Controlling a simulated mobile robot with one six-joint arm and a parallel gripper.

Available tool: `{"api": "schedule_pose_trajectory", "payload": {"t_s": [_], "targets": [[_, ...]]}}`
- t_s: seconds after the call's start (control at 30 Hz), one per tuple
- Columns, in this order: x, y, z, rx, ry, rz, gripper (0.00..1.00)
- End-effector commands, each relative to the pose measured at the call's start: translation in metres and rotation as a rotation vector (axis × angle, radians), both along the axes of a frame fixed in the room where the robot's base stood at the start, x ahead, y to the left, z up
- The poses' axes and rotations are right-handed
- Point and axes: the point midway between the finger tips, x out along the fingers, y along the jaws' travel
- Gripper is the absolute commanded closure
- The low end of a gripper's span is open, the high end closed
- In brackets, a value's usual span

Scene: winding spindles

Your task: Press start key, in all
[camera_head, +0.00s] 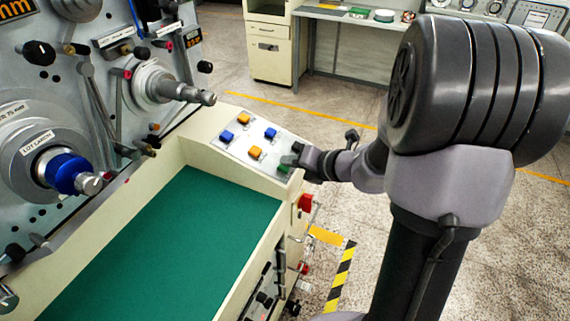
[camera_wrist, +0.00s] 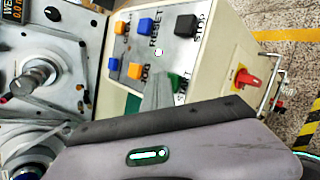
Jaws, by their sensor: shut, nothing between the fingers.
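The green start key (camera_head: 283,169) is at the near right corner of the sloped key panel (camera_head: 233,150). In the wrist view the green start key (camera_wrist: 178,82) shows beside my grey fingers, with part of its label covered. My gripper (camera_head: 291,160) is shut and empty, with its tips right at the green key. In the wrist view my gripper (camera_wrist: 158,92) lies over the panel at the key's left edge. The tips look very close to the key. I cannot tell whether they touch it or whether it is pushed in.
The black STOP key (camera_wrist: 186,25), blue RESET key (camera_wrist: 155,27) and orange JOG key (camera_wrist: 135,70) sit close by on the panel. A red switch (camera_head: 305,202) is on the cabinet's side. The spindle with a blue collar (camera_head: 66,172) stands left. Floor to the right is open.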

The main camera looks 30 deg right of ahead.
Motion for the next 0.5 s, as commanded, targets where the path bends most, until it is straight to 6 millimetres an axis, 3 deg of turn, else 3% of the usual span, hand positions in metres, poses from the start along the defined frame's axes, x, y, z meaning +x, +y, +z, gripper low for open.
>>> {"api": "schedule_pose_trajectory", "payload": {"t_s": [0.2,0.5], "targets": [[-0.0023,-0.0019,0.0147,0.000,0.000,0.000,1.00],[-0.0028,-0.0022,0.0136,0.000,0.000,0.000,1.00]]}}
